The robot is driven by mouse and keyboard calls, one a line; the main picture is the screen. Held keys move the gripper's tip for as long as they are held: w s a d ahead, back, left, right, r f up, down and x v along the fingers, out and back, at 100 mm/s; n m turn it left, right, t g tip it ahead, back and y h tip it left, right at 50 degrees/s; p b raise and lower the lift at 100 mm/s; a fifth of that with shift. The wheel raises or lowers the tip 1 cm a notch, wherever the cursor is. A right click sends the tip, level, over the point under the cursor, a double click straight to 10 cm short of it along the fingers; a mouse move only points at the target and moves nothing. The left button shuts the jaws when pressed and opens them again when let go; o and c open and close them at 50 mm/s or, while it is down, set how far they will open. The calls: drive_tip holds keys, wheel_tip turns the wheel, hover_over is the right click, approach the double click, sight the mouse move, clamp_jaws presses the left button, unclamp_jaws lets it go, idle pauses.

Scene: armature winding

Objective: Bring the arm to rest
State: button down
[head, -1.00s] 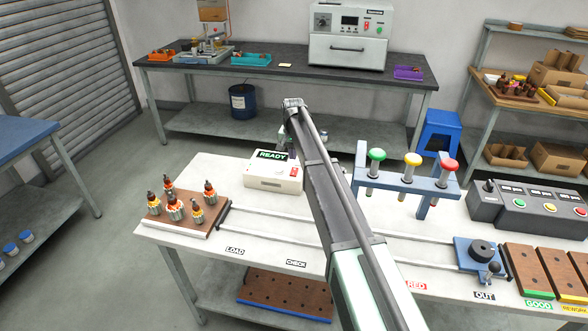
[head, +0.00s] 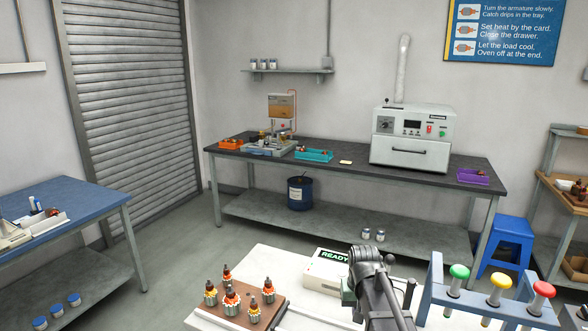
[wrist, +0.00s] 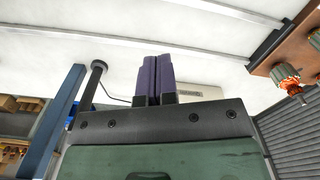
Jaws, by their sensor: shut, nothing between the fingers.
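My gripper shows in the wrist view (wrist: 152,80). Its two dark purple fingers are together with nothing between them. In the head view my arm rises from the bottom edge over the white table (head: 270,262); the fingers themselves are hidden there. A white box with a READY display (head: 325,272) stands on that table, partly behind my arm.
A wooden board (head: 262,312) with several armatures (head: 231,302) lies left of my arm. A blue frame with green, yellow and red buttons (head: 437,290) stands close on the right. A dark bench (head: 345,168) with an oven (head: 412,137) is behind. Floor at left is clear.

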drive_tip(key=s, duration=1.6)
drive_tip(key=shift+n, duration=0.3)
